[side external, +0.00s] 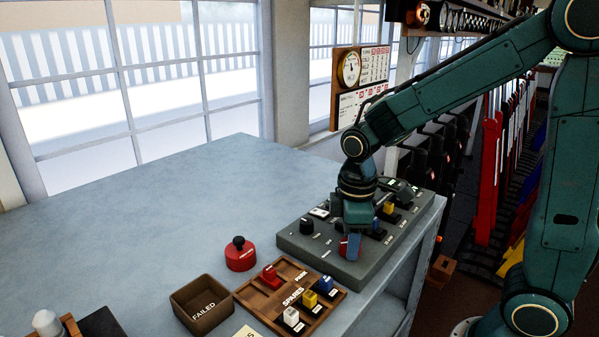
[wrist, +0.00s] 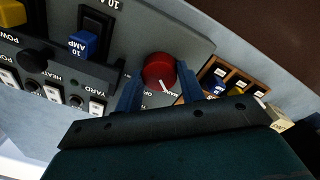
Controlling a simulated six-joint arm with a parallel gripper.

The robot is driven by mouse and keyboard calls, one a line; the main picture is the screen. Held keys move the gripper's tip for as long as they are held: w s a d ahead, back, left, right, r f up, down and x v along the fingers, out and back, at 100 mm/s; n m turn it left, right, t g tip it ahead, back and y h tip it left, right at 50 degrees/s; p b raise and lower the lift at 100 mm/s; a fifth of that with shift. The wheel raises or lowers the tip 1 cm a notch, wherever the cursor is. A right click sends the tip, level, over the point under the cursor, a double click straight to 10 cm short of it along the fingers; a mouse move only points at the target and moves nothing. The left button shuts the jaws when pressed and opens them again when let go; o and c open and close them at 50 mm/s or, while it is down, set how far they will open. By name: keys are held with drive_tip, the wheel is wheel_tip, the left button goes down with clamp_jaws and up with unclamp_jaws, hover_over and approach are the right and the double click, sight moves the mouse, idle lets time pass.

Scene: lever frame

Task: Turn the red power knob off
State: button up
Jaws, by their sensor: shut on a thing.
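The red power knob (wrist: 159,70) is round, with a short white line on its lower edge in the wrist view. It is on the grey control panel (wrist: 195,45). My gripper (wrist: 160,88) is shut on the knob, with a blue finger on each side. In the side external view, my gripper (side external: 350,246) reaches straight down at the panel's near end. There the red knob (side external: 342,246) is mostly hidden by a finger. Small labels lie beside the knob; one seems to start with "OF", but the line's exact setting is hard to tell.
A black knob (side external: 306,227) and blue and yellow plugs share the panel. A wooden spares tray (side external: 262,308) with coloured plugs stands close by. A "FAILED" box (side external: 203,304) and a red round piece with a black knob (side external: 240,254) are further left.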

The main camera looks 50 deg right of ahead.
drive_tip(key=shift+m, duration=0.5)
drive_tip(key=m, duration=0.3)
drive_tip(key=shift+m, duration=0.3)
drive_tip(key=m, duration=0.5)
drive_tip(key=shift+w, duration=0.15)
drive_tip(key=o, duration=1)
drive_tip(key=shift+g, duration=0.3)
drive_tip(key=shift+c, duration=0.2)
wheel_tip(320, 180, up, 14)
drive_tip(key=shift+a, duration=0.4)
drive_tip(key=shift+f, duration=0.1)
